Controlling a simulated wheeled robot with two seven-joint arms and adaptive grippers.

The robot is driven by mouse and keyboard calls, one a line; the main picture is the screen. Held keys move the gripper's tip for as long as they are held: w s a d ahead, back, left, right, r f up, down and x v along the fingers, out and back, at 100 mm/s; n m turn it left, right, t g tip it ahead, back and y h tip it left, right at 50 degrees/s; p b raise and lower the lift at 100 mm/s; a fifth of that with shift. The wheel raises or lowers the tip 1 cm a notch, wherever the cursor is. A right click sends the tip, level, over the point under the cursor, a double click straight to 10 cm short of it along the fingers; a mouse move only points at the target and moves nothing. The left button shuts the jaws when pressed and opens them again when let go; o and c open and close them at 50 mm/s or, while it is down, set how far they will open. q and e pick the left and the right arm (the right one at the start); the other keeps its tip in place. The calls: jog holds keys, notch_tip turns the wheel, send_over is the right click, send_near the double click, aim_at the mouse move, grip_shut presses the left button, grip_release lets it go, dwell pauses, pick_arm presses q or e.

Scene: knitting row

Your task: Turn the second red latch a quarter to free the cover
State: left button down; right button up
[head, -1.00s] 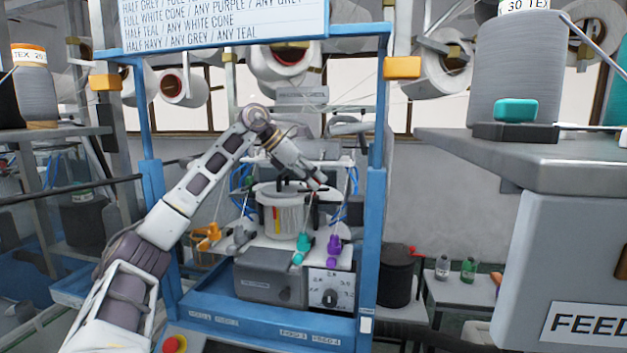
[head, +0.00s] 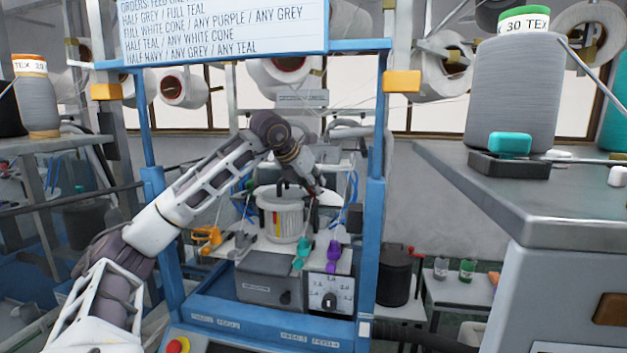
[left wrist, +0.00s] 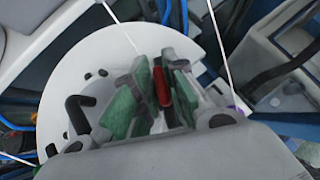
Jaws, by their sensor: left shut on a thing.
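My left gripper (left wrist: 158,95) shows large in the left wrist view, its green-padded fingers closed on a red latch (left wrist: 161,86). The latch stands between the pads at the edge of a white round cover (left wrist: 112,52); its lower part is hidden by the fingers. In the head view the left gripper (head: 316,188) is at the right top edge of the white cylinder (head: 290,222) inside the blue frame. That view is too small to show the held latch. A black bent handle (left wrist: 78,112) stands on the cover. My right gripper is out of view.
Blue posts (head: 374,200) flank the cylinder. Thin yarns run close to the gripper (left wrist: 124,32). A grey bench (head: 560,205) with a yarn cone (head: 514,95) stands at right.

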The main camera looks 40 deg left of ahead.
pick_arm(q)
jog(key=n+y+p, duration=0.2)
jog(key=n, duration=0.1)
jog(key=shift+d+r+g, duration=0.1)
jog(key=shift+g, duration=0.2)
jog(key=shift+n+y+p, duration=0.35)
jog(key=shift+n+y, duration=0.45)
jog(key=shift+n, duration=0.1)
jog(key=shift+g, duration=0.3)
jog(key=c, duration=1.5)
grip_release()
jog(key=shift+c, duration=0.2)
jog(key=v, duration=1.1)
jog(key=shift+s+d+r, duration=0.2)
jog(key=shift+s+d, duration=0.05)
jog(key=shift+w+f, duration=0.1)
